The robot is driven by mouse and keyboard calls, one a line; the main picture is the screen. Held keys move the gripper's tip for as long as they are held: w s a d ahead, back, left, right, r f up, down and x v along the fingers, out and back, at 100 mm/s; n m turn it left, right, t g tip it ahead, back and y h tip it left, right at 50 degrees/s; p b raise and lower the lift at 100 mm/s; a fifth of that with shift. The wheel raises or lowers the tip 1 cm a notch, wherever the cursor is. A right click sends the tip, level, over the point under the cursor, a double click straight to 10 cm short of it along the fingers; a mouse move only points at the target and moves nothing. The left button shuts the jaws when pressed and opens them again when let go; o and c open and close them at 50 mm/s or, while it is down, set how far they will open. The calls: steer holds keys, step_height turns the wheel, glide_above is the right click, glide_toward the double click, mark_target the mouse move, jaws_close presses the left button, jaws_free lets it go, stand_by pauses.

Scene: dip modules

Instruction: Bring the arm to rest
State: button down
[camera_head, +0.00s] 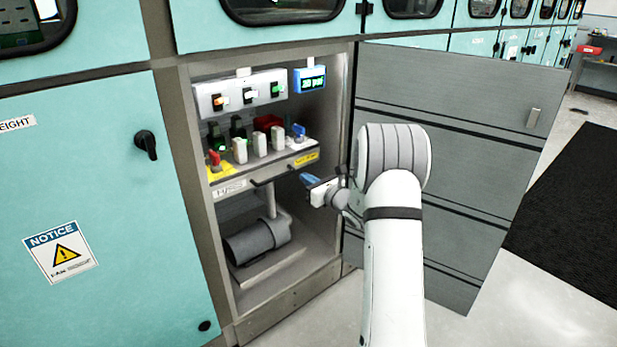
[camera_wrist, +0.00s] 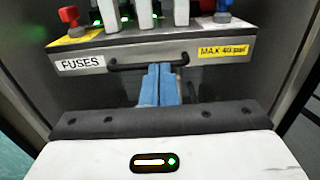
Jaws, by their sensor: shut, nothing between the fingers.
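My arm reaches from the bottom of the head view up to the open cabinet bay. My gripper (camera_head: 305,178) has blue fingers. It is at the right side of the bay opening, just below the front of the fuse shelf (camera_head: 229,191). In the wrist view my gripper (camera_wrist: 158,68) has its fingers pressed together with nothing between them. The fingertips overlap the black handle (camera_wrist: 122,67) in that view, and I cannot tell the gap to it. In the head view the handle (camera_head: 262,183) is left of the fingertips.
The open cabinet door (camera_head: 450,95) stands right of the bay, behind my arm. A switch panel (camera_head: 243,92) and a blue display (camera_head: 310,80) hang above the shelf. A dark grey cylinder (camera_head: 255,242) lies below. A black mat (camera_head: 580,210) covers floor at the right.

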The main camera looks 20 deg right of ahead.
steer(key=s+a+r+n+g+y+p, duration=0.4)
steer(key=s+a+r+n+g+p, duration=0.85)
steer(key=s+a+r+n, duration=0.6)
steer(key=s+a+r+n+g+h+p, duration=0.1)
steer(key=s+r+n+h+p, duration=0.1)
steer(key=s+r+p, duration=0.35)
steer(key=s+a+r+n+g+h+p, duration=0.1)
steer(key=s+a+r+n+p, duration=0.15)
steer(key=s, duration=0.55)
steer(key=s+d+r+n+h+p, duration=0.6)
steer(key=s+d+n+h+p, duration=0.1)
steer(key=s, duration=0.4)
steer(key=shift+s+d+r+n+p, duration=0.2)
steer(key=shift+d+n+p, duration=0.3)
steer(key=shift+n, duration=0.5)
steer(key=shift+d, duration=0.1)
